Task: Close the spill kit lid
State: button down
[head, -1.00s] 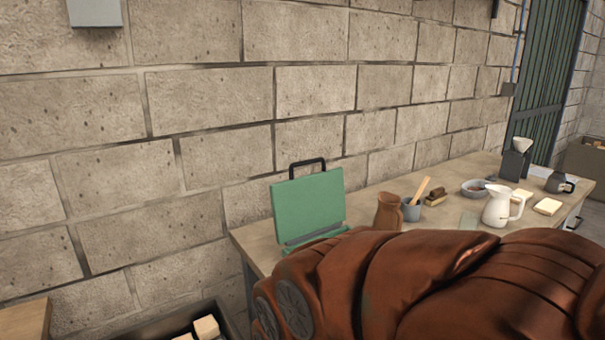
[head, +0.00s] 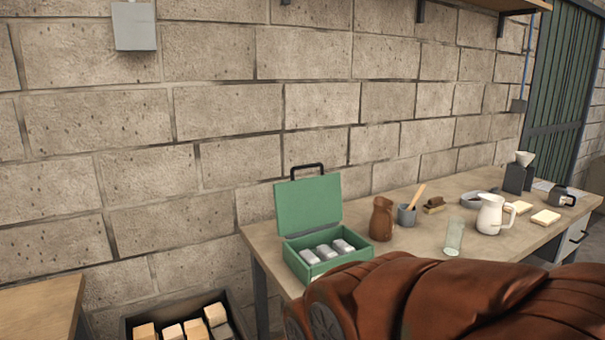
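The spill kit is a green case (head: 340,262) near the left end of the workbench. Its lid (head: 308,205) stands open and upright toward the wall, with a dark handle (head: 307,168) on its top edge. Several pale grey blocks (head: 327,251) lie inside the base. My brown-covered arm fills the lower right of the head view and passes in front of the bench's near edge, close to the case's front right corner. My gripper is not in view.
On the workbench (head: 420,238), right of the case, stand a brown jug (head: 381,219), a grey cup with a wooden tool (head: 407,214), a clear glass (head: 454,237) and a white pitcher (head: 491,214). A dark crate of blocks (head: 236,305) is below left. A wooden surface (head: 40,300) is at far left.

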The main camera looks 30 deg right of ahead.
aim_at(301, 205)
jog(key=u, duration=0.4)
jog(key=i, duration=1.15)
jog(key=u, duration=0.1)
